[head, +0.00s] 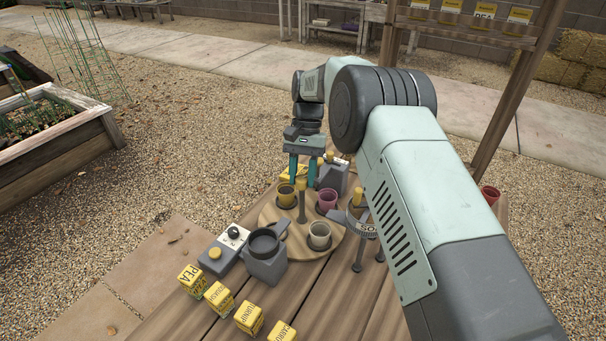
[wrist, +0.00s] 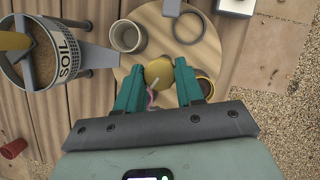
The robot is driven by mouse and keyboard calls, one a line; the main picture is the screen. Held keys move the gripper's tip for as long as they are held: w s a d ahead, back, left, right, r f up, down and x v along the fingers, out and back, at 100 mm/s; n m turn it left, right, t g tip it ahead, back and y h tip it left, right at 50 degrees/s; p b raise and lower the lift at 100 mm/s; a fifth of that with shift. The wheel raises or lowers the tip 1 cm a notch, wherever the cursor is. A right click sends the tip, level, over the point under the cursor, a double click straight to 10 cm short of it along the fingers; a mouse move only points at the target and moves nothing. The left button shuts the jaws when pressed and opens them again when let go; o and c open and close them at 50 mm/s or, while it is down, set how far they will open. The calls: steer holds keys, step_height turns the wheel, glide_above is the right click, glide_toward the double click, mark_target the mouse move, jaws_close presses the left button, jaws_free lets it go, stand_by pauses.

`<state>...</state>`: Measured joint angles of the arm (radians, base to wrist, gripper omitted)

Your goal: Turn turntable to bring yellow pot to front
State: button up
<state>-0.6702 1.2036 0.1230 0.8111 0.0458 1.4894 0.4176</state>
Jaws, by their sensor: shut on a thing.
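The round wooden turntable (head: 277,211) sits on the plank table; it also shows in the wrist view (wrist: 215,50). The ochre-yellow pot (head: 286,197) is at its far left; in the wrist view it shows partly behind the right finger (wrist: 205,88). A pink pot (head: 327,199) is at the far right, mostly hidden in the wrist view (wrist: 150,98). A cream pot (head: 319,236) is at the near right. My gripper (head: 302,180) is over the turntable, its teal fingers shut on the yellow-topped upright peg (wrist: 159,73) between the pots.
The soil bucket (wrist: 47,62) with a yellow scoop is close on the right. Several yellow seed cubes (head: 248,318) line the near edge. A red pot (head: 490,194) stands far right.

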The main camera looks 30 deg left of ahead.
steer(key=n, duration=0.2)
steer(key=n+t+h, duration=0.1)
steer(key=n, duration=0.2)
steer(key=shift+a+h, duration=0.1)
steer(key=shift+h, duration=0.2)
stand_by(0.4)
steer(key=o, duration=1)
steer(key=shift+o, duration=0.2)
steer(key=shift+r, duration=0.1)
step_height(320, 180, up, 10)
